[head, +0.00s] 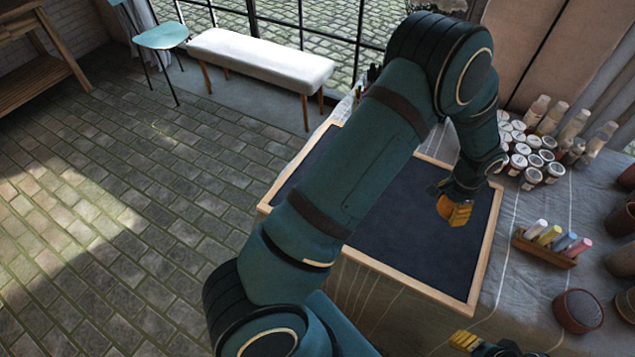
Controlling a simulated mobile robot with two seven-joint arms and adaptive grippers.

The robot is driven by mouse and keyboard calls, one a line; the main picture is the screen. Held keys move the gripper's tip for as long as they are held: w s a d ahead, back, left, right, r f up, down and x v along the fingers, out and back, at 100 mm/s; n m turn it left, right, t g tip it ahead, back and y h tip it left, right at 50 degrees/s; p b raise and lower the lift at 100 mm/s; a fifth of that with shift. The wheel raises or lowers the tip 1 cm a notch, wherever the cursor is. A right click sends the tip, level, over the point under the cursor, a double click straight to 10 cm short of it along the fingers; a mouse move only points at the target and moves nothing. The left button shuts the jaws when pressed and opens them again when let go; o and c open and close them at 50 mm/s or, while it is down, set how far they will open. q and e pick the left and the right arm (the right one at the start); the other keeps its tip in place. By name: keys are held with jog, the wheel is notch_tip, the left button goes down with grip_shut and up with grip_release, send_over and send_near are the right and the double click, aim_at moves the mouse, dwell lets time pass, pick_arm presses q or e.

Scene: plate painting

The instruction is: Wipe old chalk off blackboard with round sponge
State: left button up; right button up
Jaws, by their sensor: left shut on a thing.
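The blackboard (395,240) is a dark panel in a light wooden frame, lying on the cloth-covered table. My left arm crosses over it and hides its middle. No chalk marks can be made out on the part that shows. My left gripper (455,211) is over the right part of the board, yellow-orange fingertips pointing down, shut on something. The round sponge cannot be clearly told apart from the fingertips; whether the gripper touches the board is unclear. My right gripper (464,340) shows only partly at the bottom edge, off the board; its opening cannot be judged.
Right of the board, a wooden tray (542,250) holds several coloured sticks. White-lidded jars (530,160) and bottles (553,118) crowd the back right. A round brown pot (578,311) stands at the front right. A white bench (262,60) stands behind on the brick floor.

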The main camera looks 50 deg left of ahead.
pick_arm(q)
notch_tip(320, 180, up, 2)
jog(key=shift+r+p, duration=0.1)
jog(key=shift+p, duration=0.4)
dwell(0.8)
